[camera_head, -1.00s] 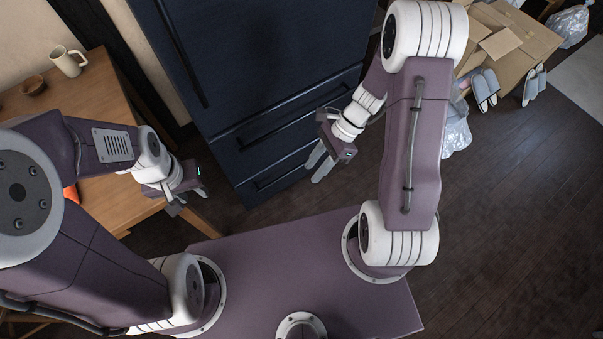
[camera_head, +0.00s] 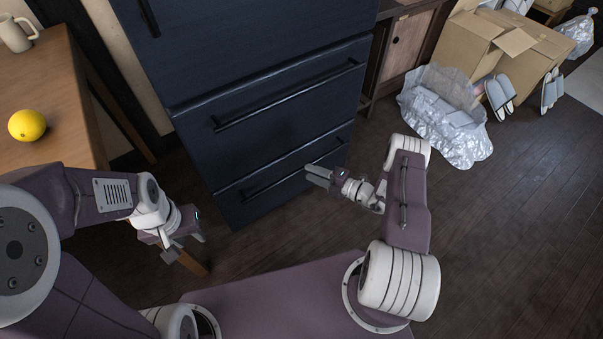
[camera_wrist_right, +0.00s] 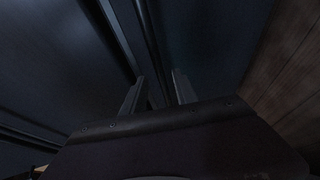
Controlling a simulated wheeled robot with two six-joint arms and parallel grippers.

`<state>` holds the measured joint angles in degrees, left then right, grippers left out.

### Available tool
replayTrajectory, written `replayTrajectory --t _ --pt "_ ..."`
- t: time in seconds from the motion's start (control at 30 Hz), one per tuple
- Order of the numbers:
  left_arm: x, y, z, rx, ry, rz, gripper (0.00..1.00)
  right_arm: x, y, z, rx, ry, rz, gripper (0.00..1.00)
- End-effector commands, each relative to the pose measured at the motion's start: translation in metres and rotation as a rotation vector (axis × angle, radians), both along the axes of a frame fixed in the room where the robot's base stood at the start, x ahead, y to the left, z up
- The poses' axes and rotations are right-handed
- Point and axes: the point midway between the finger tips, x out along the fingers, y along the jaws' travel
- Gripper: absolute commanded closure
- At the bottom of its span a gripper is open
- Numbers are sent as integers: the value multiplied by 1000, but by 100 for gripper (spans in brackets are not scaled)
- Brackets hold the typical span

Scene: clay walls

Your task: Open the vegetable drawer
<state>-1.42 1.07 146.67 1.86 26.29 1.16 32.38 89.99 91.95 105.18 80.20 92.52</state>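The dark blue refrigerator (camera_head: 265,75) stands ahead with two stacked drawers low on its front. The upper drawer has a long bar handle (camera_head: 290,95). The bottom drawer has a similar handle (camera_head: 290,175). Both drawers look closed. My right gripper (camera_head: 318,174) is at the bottom drawer's handle, near its right part. In the right wrist view its two fingers (camera_wrist_right: 158,92) are apart, with the handle bar (camera_wrist_right: 150,45) running between or just beyond them; contact cannot be told. My left gripper (camera_head: 184,248) hangs low at the left, away from the refrigerator; its finger gap is unclear.
A wooden table (camera_head: 60,85) stands at left with a yellow fruit (camera_head: 27,125) and a mug (camera_head: 17,34). At right are a plastic bag (camera_head: 440,115), cardboard boxes (camera_head: 480,45) and slippers (camera_head: 500,97). The dark floor (camera_head: 510,210) at right is clear.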

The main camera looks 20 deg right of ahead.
Motion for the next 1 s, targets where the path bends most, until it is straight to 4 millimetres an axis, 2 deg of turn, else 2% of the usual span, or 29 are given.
replayTrajectory --t 0.03,0.2,0.33,0.57,0.7,1.0 --pt "0 0 -12 0 0 0 64 7 9 -8 -2 -2 7 65" --pt "0 0 -24 0 1 0 64 27 27 -11 -2 -1 4 65" --pt "0 0 -27 0 1 0 64 34 32 -10 -2 0 2 65" --pt "0 0 -26 0 1 0 64 35 33 -9 -2 1 1 65" --pt "0 0 -26 0 1 0 64 35 33 -9 -2 1 1 100" --pt "0 0 -26 0 1 0 64 34 33 -9 -2 1 2 100"
